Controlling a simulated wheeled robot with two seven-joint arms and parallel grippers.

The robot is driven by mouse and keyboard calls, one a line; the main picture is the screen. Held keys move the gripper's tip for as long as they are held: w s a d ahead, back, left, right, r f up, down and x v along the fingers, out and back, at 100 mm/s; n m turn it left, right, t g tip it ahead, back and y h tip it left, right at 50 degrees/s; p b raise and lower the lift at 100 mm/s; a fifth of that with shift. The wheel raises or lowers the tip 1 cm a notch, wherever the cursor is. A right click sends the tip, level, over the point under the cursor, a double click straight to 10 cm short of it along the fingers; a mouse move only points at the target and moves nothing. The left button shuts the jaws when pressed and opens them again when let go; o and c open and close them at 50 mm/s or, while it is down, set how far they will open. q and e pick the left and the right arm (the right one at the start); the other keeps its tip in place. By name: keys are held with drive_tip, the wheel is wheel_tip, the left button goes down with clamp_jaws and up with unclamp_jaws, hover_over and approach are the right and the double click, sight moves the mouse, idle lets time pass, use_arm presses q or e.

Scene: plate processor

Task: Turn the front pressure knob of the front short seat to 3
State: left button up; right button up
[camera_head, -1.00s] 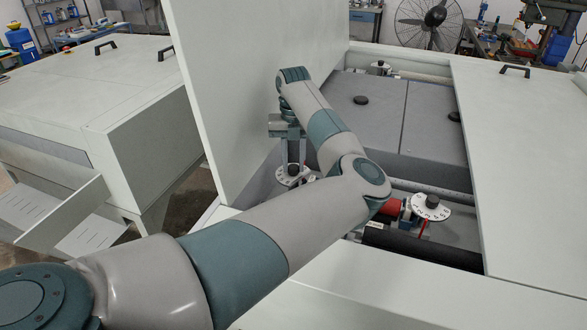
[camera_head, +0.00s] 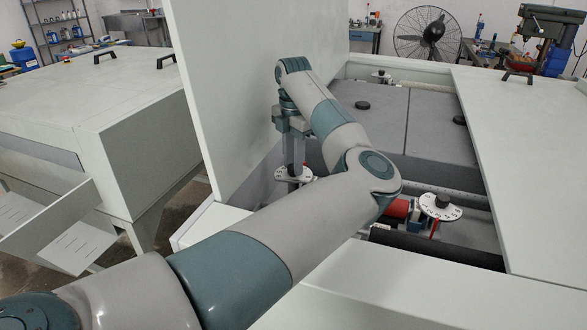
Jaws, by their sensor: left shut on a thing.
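A white numbered dial (camera_head: 294,175) lies at the left side of the open machine bay, beside the raised white panel. My left gripper (camera_head: 295,167) points down over this dial, its fingers shut on the black knob at its middle. The fingers and my arm hide most of the knob, and I cannot read its setting. A third small dial knob (camera_head: 381,74) shows at the far end of the bay. My right gripper is not in view.
The raised white panel (camera_head: 255,80) stands close behind my left gripper. Grey plates (camera_head: 385,115) with black round knobs fill the far bay. A red part (camera_head: 397,208) and a dark roller lie near my elbow. A white cover (camera_head: 530,150) closes the right side.

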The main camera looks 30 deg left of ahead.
use_arm(q)
drive_tip(key=m+b, duration=0.1)
drive_tip(key=m, duration=0.1)
drive_tip(key=shift+f+m+b, duration=0.1)
drive_tip(key=shift+m+b, duration=0.3)
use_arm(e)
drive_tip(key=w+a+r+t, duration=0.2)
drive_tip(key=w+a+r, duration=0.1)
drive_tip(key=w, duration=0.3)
use_arm(q)
drive_tip(key=m+b, duration=0.1)
drive_tip(key=m, duration=0.1)
drive_tip(key=shift+m+b, duration=0.3)
drive_tip(key=shift+b, duration=0.05)
drive_tip(key=shift+m+b, duration=0.55)
drive_tip(key=shift+m, duration=0.45)
drive_tip(key=shift+r+m, duration=0.2)
drive_tip(key=shift+m, duration=0.4)
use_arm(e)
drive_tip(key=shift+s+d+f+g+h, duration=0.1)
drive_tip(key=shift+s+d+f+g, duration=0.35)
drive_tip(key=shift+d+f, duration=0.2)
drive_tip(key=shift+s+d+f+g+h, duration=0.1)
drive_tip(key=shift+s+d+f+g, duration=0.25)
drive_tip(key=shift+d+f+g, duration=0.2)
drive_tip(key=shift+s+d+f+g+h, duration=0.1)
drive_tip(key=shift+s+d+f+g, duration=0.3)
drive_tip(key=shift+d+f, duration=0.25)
use_arm(q)
drive_tip(key=o, duration=1)
